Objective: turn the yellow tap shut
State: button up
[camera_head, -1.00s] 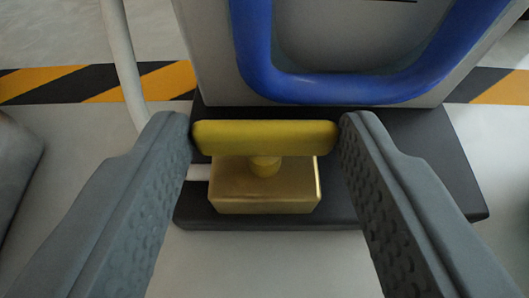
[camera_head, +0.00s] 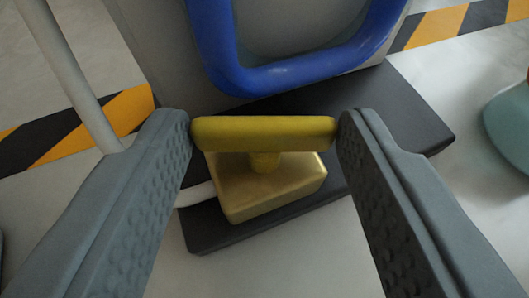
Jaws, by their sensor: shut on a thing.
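The yellow tap handle (camera_head: 264,134) is a bar across the middle of the view, on a short stem above a brass-coloured valve block (camera_head: 270,188). My gripper (camera_head: 264,132) is shut on the handle, with one grey finger against each end of the bar. The bar lies level in the picture, while the valve block below is tilted against it. A pale pipe (camera_head: 194,195) meets the block at its left side. The part of the stem under the bar is partly hidden.
The block stands on a dark base plate (camera_head: 405,110). Behind it are a grey housing with a blue tube frame (camera_head: 290,77) and a pale upright pipe (camera_head: 72,70) at left. Black-and-yellow floor tape (camera_head: 125,108) runs behind. A teal object (camera_head: 510,125) is at the right edge.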

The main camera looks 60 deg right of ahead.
jog(key=shift+w+a+m+g+h, duration=0.15)
jog(key=shift+m+g+h, duration=0.2)
jog(key=shift+m+g, duration=0.4)
jog(key=shift+w+m+g+h, duration=0.15)
jog(key=shift+m+g+h, duration=0.2)
jog(key=shift+m+g, duration=0.4)
jog(key=o, duration=1)
notch_tip(320, 180, up, 10)
jog(key=shift+r, duration=0.1)
